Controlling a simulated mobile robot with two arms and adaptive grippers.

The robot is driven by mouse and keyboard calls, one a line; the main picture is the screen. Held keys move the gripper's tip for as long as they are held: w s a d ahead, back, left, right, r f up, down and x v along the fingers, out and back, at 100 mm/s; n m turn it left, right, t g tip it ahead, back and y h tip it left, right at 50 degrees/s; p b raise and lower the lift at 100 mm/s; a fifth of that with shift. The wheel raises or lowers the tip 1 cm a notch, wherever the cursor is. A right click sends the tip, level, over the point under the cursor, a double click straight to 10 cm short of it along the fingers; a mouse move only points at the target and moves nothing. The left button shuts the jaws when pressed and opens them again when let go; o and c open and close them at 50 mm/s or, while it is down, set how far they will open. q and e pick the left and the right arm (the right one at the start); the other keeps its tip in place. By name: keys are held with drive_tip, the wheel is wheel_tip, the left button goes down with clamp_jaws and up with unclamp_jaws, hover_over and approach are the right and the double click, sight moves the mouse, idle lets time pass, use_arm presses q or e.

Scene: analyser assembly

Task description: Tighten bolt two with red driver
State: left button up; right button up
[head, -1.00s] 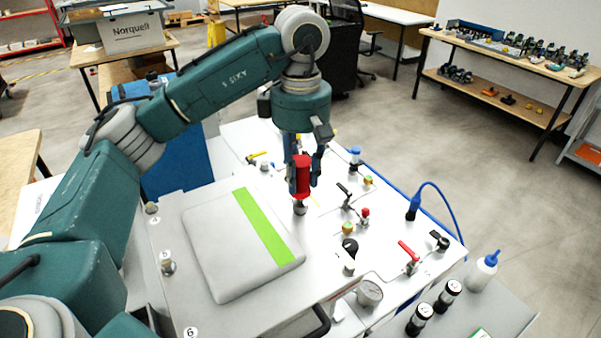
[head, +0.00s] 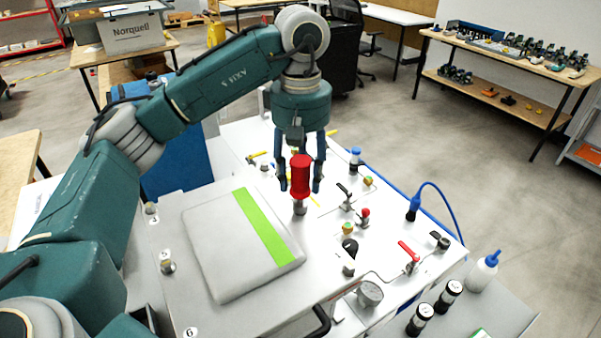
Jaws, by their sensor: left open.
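The red driver (head: 301,175) stands upright on a bolt (head: 300,207) at the right edge of the grey cover with the green stripe (head: 265,228). My left gripper (head: 301,190) comes down from above, with its dark blue fingers apart on either side of the red handle. A gap shows between the fingers and the handle. Other bolts stand along the left side of the panel, one by a label that looks like 5 (head: 166,264) and one further back (head: 151,210). The number at the driver's bolt is hidden. My right gripper is not in view.
Valves with red (head: 408,252) and black levers, a gauge (head: 369,293) and a blue hose (head: 440,190) stand on the white panel to the right. Bottles stand at the front right (head: 482,270). A black handle (head: 318,322) is at the front edge.

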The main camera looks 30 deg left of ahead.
sight(300, 161)
use_arm(q)
clamp_jaws()
drive_tip(key=shift+r, duration=0.15)
drive_tip(key=shift+w+a+r+p, duration=0.1)
drive_tip(key=shift+w+r+p, duration=0.1)
drive_tip(key=shift+r+p, duration=0.7)
drive_tip(key=shift+s+r+p, duration=0.35)
drive_tip(key=shift+r+p, duration=0.15)
drive_tip(key=shift+r, duration=0.2)
drive_tip(key=shift+w+r+p, duration=0.2)
drive_tip(key=shift+r+p, duration=0.25)
drive_tip(key=shift+p, duration=0.1)
drive_tip(key=shift+r+p, duration=0.7)
drive_tip(key=shift+r, duration=0.1)
